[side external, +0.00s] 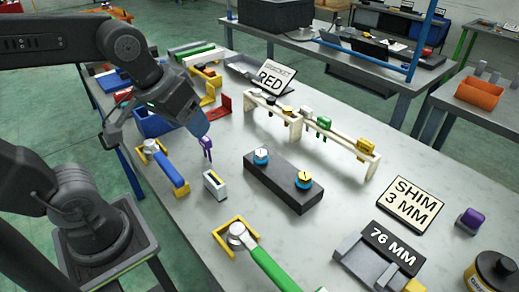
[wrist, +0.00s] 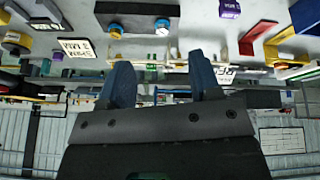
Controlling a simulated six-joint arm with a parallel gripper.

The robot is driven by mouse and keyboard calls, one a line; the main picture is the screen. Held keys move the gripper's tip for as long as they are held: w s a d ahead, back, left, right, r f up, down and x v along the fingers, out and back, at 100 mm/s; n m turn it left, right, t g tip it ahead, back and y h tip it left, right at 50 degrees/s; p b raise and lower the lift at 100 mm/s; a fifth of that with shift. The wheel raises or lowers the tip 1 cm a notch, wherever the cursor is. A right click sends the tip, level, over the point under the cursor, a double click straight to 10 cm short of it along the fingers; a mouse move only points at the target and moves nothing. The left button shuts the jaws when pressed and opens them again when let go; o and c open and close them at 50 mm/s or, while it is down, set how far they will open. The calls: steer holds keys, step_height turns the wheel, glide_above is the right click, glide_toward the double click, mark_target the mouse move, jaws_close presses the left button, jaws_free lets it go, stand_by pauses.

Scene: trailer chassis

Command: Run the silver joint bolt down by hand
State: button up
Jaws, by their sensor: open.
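The silver joint bolt (side external: 261,155), silver-topped with a blue ring at its base, stands upright at the left end of a black block (side external: 283,184). It also shows in the wrist view (wrist: 162,26). A similar gold-topped bolt (side external: 303,179) stands at the block's right end; it shows in the wrist view too (wrist: 115,31). My gripper (side external: 198,124) is left of and behind the block, above the table and apart from both bolts. In the wrist view its two blue fingers (wrist: 164,82) are spread with nothing between them.
A purple piece (side external: 207,146) stands just below my gripper. A cream rail frame (side external: 312,130) with coloured clips is behind the block. A blue-handled tool (side external: 168,168) and a green-handled wrench (side external: 266,262) lie at left and front. A 76 MM gauge (side external: 380,258) is front right.

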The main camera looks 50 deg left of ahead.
steer(key=w+n+g, duration=0.3)
steer(key=w+n, duration=0.7)
steer(key=n+g, duration=0.2)
steer(key=n, duration=0.7)
glide_toward(259, 151)
step_height(259, 151, down, 9)
steer(key=shift+s, duration=0.1)
steer(key=shift+c, duration=0.2)
steer(key=c, duration=0.9)
